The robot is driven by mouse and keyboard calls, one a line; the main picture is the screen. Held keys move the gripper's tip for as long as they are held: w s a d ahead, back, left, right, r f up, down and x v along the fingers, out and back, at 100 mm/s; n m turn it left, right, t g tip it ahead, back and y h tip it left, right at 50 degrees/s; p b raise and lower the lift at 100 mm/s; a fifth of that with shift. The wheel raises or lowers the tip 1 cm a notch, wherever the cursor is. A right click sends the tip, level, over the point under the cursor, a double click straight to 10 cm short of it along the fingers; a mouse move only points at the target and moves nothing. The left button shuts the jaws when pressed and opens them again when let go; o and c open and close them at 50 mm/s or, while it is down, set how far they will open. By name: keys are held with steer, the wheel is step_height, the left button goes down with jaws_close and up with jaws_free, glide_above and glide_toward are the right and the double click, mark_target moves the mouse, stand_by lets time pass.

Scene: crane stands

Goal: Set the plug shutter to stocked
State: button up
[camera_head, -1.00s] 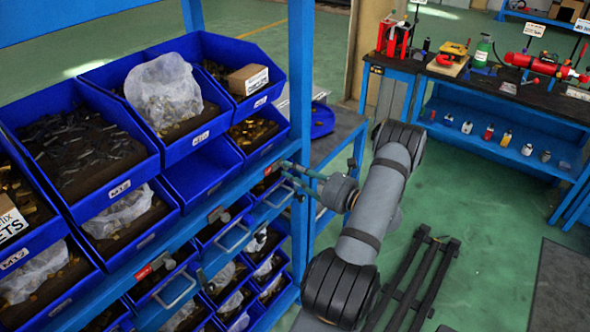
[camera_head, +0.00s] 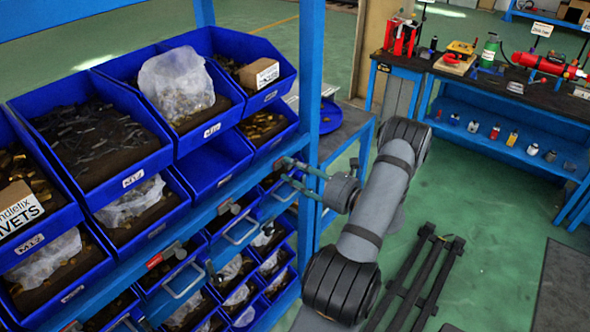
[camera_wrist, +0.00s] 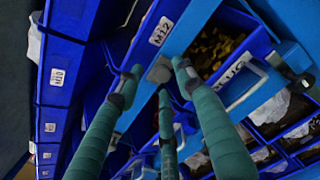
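My gripper (camera_head: 289,171) is at the blue rack's front rail (camera_head: 190,226), beside the upright post. In the wrist view its teal fingers (camera_wrist: 157,83) are spread, with a small grey block (camera_wrist: 160,70) on the rail between their tips. I cannot tell whether they touch it. Another small slider with a red face (camera_head: 153,262) sits further left along the rail, and a grey one (camera_head: 223,208) sits between it and my gripper. The piece at my gripper is mostly hidden in the head view.
Blue bins (camera_head: 100,140) with small parts and bags fill the shelf above the rail. More bins with wire handles (camera_head: 183,282) stand below. The blue post (camera_head: 312,80) rises close to my gripper. A workbench (camera_head: 500,90) with tools stands at the back right, beyond open green floor.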

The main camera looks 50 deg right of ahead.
steer(key=s, duration=1.2)
